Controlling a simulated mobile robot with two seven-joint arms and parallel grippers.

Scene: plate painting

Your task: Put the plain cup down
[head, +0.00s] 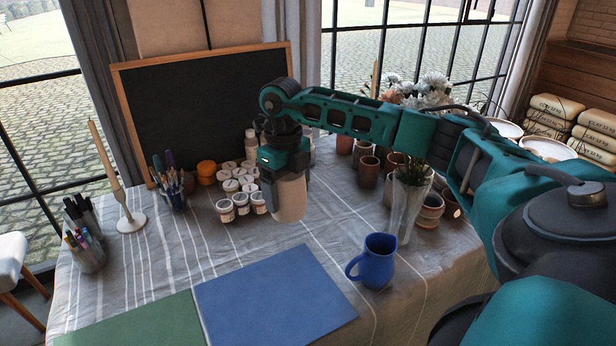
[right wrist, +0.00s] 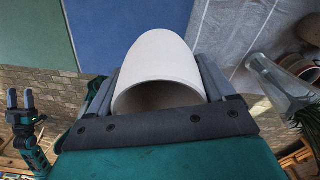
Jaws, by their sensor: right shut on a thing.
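The plain cup (head: 289,199) is cream-white and without a pattern. My right gripper (head: 284,178) points down and is shut on it, over the striped grey tablecloth behind the blue mat. In the right wrist view the cup (right wrist: 163,62) sits between the two fingers, its opening toward the gripper. The cup looks about upright; whether its base touches the cloth I cannot tell. My left gripper (right wrist: 21,99) shows only in the right wrist view, at the far left, with its fingers apart and nothing between them.
A blue mat (head: 272,297) and a green mat (head: 140,326) lie in front. A blue jug (head: 376,262) stands right of the blue mat. Several paint jars (head: 226,210) stand left of the cup. A glass vase (head: 408,205) and brown pots (head: 367,171) stand right.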

